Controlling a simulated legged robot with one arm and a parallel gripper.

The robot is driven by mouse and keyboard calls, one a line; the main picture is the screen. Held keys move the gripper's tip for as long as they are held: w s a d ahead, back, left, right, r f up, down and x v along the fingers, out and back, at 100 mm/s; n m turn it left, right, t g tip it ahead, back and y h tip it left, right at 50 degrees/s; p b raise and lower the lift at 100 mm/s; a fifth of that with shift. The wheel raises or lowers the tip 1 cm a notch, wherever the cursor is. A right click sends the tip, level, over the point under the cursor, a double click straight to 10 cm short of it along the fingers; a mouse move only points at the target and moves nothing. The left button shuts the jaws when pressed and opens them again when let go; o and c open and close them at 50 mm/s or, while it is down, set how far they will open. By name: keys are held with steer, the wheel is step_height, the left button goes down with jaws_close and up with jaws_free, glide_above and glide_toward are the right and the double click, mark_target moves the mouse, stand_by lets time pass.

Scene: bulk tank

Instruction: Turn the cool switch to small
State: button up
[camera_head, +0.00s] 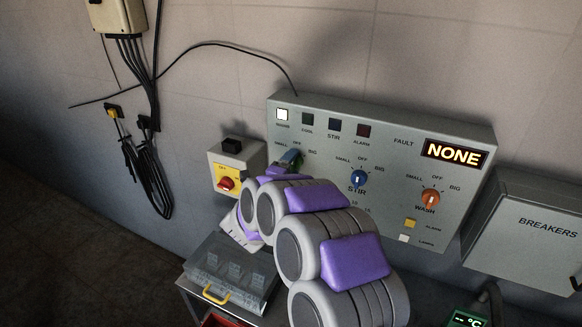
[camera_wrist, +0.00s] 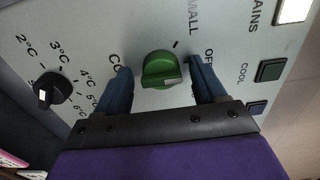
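The cool switch is a green rotary knob (camera_wrist: 162,70) on a grey panel, in the middle of the wrist view. Its raised bar lies roughly level there, with a pale mark at the right end, toward the OFF label. The SMALL label is above it to the right, beside a short dark tick. My gripper (camera_wrist: 160,66) is open, with one blue finger on each side of the knob and visible gaps between. In the head view my gripper (camera_head: 288,160) is at the panel's left part and mostly hides the knob.
The control panel (camera_head: 391,132) also has a blue STIR knob (camera_head: 358,179), an orange WASH knob (camera_head: 430,198) and a fault display reading NONE (camera_head: 454,152). A yellow box with a red switch (camera_head: 226,184) is left. A black temperature dial (camera_wrist: 52,90) is near the green knob.

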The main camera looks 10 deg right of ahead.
steer(key=c, duration=1)
steer(key=shift+f, duration=0.1)
steer(key=shift+n+p, duration=0.3)
steer(key=shift+p, duration=0.2)
steer(key=n+p, duration=0.3)
steer(key=p, duration=0.1)
steer(key=shift+s+n, duration=0.1)
steer(key=shift+n, duration=0.3)
steer(key=n+p, duration=0.3)
steer(key=p, duration=0.1)
steer(key=shift+n+p, duration=1.2)
steer(key=shift+f, duration=0.1)
steer(key=o, duration=1)
